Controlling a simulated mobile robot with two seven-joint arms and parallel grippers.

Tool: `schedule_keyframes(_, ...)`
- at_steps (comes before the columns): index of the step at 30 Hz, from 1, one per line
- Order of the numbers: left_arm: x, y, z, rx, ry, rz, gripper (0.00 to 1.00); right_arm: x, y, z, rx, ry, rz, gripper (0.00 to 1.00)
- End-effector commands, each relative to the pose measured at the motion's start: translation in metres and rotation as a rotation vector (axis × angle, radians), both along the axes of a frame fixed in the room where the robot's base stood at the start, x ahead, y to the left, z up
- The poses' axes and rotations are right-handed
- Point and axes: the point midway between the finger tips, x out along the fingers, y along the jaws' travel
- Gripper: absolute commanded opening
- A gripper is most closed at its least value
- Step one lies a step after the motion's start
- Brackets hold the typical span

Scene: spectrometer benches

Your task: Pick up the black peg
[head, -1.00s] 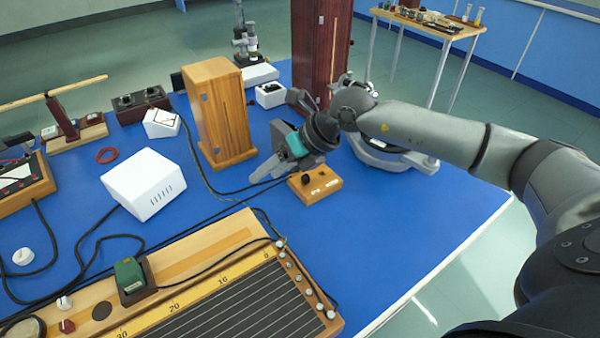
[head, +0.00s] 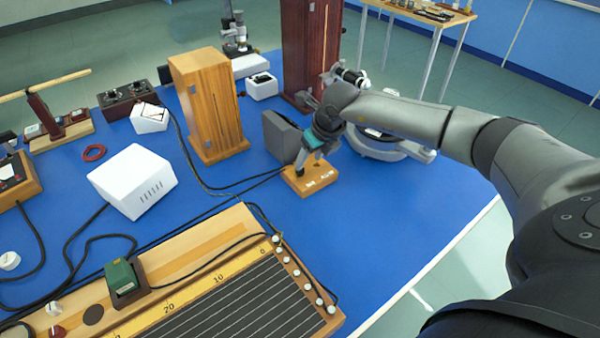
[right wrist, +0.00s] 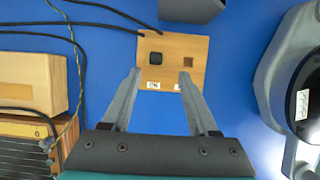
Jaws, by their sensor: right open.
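The black peg (right wrist: 155,58) stands in a small wooden block (right wrist: 173,82) in the right wrist view, in the left of two square sockets. The other socket (right wrist: 188,62) looks empty. In the head view the block (head: 318,183) sits on the blue bench, and the peg is mostly hidden behind my fingers. My right gripper (right wrist: 160,74) is open and points down over the block, its fingertips spread to either side of the peg's line and short of it in the picture. It also shows in the head view (head: 308,162). My left gripper is not in view.
A dark grey box (head: 282,136) stands just behind the block. A wooden cabinet (head: 208,105) is to the left, and a round grey instrument base (head: 390,148) to the right. Black cables (head: 235,186) run left of the block. The blue bench (head: 400,210) is clear at front right.

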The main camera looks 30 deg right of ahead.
Motion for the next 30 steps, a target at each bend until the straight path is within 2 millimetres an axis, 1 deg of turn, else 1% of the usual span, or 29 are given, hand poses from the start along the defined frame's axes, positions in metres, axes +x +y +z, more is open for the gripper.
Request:
schedule_keyframes(5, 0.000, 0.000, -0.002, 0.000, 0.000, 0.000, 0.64, 0.005, 0.002, -0.008, 0.001, -0.001, -0.001, 0.60)
schedule_keyframes(11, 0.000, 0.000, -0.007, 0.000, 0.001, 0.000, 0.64, 0.019, 0.010, -0.031, 0.002, 0.000, 0.000, 0.60)
schedule_keyframes(15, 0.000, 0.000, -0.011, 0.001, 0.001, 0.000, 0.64, 0.024, 0.009, -0.043, 0.003, -0.001, -0.001, 0.60)
schedule_keyframes(18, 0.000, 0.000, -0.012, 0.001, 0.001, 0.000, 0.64, 0.026, 0.009, -0.047, 0.001, -0.001, 0.000, 0.60)
schedule_keyframes(25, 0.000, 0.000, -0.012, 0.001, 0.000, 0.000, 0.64, 0.026, 0.009, -0.047, 0.001, -0.001, 0.000, 0.60)
schedule_keyframes(26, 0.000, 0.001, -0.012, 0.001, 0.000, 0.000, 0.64, 0.026, 0.009, -0.047, 0.001, -0.001, 0.000, 0.58)
schedule_keyframes(30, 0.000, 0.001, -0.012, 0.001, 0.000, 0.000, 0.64, 0.026, 0.009, -0.047, 0.001, -0.001, 0.000, 0.42)
